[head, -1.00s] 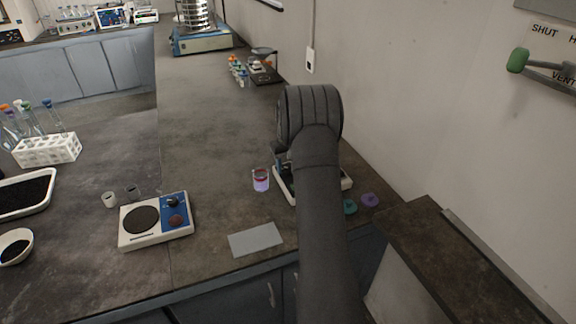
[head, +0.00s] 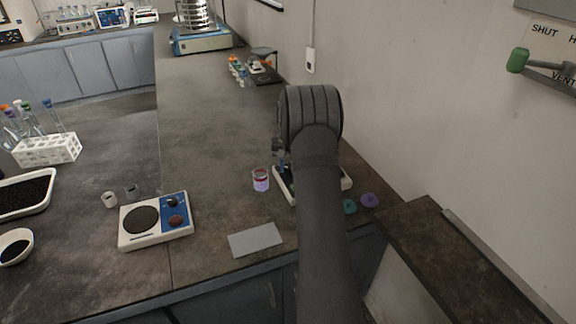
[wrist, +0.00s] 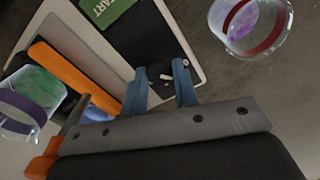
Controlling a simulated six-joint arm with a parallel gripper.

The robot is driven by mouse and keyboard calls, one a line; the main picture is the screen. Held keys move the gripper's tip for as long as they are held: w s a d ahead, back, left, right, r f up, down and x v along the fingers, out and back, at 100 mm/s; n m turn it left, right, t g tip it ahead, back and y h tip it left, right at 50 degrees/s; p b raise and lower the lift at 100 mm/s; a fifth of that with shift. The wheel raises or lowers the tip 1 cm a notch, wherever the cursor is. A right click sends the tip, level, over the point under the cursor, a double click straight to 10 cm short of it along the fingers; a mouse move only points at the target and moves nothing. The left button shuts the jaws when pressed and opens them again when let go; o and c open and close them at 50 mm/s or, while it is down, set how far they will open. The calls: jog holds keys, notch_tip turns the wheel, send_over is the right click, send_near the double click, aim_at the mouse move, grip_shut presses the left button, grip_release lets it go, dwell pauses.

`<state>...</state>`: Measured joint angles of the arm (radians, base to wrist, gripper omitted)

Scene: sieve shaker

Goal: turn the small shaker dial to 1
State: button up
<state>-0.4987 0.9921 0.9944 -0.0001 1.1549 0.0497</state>
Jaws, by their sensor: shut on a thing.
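The small shaker (head: 345,184) stands on the bench in the head view, mostly hidden behind my arm. In the wrist view its white body (wrist: 203,62) carries a black panel (wrist: 140,38) with a green START label (wrist: 108,12). The small dial (wrist: 153,73), dark with a pale pointer mark, sits on this panel. My gripper (wrist: 160,88) has its two blue fingers on either side of the dial and is shut on it. The fingers hide part of the dial, and I cannot read any number at the pointer.
A beaker with green contents (wrist: 32,92) stands by orange bars (wrist: 72,78) on the shaker. A grey plate (head: 255,240) and a hotplate (head: 128,240) lie further left. The wall is close on the right.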

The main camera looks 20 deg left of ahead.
jog(key=shift+m, duration=2)
jog(key=o, duration=1)
notch_tip(320, 180, up, 17)
jog(key=shift+r, duration=0.2)
